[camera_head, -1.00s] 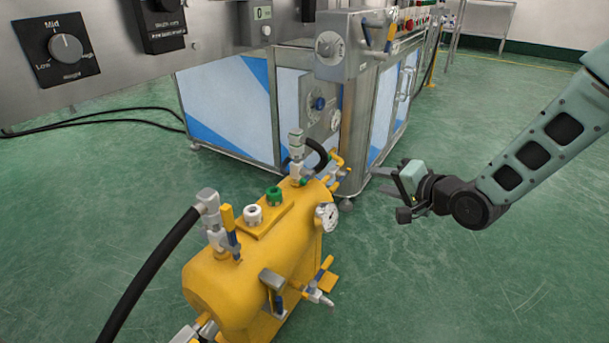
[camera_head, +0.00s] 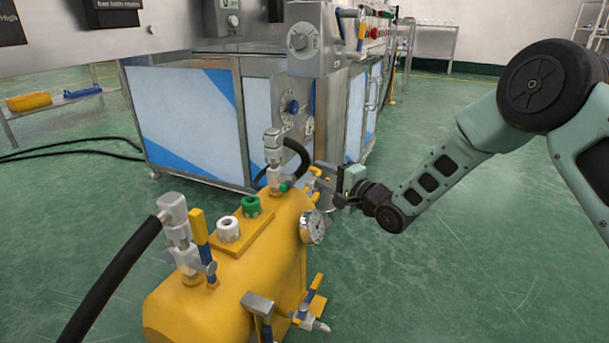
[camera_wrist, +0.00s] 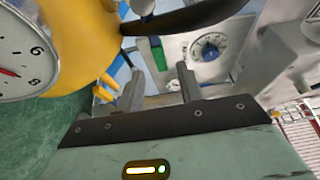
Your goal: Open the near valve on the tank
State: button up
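The yellow tank (camera_head: 225,290) stands on the floor at the lower middle. On its top nearer end is a valve with a yellow and blue lever (camera_head: 203,240), beside a grey hose fitting. At its far end is another hose fitting (camera_head: 275,155), with part of its surroundings hidden. The tank (camera_wrist: 80,45) and gauge (camera_wrist: 22,50) show at the upper left there.
A steel machine (camera_head: 195,120) with blue and white panels stands just behind the tank and gripper. A side valve (camera_head: 310,318) sticks out low on the tank's right. Green floor at right is open.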

aim_at(307, 167)
jog(key=b+x, duration=0.2)
jog(key=x, duration=0.4)
jog(key=shift+f, duration=0.2)
jog(key=shift+w+a+r+b, duration=0.2)
jog(key=shift+w+a+b, duration=0.2)
jog(key=shift+w+a, duration=0.05)
grip_shut()
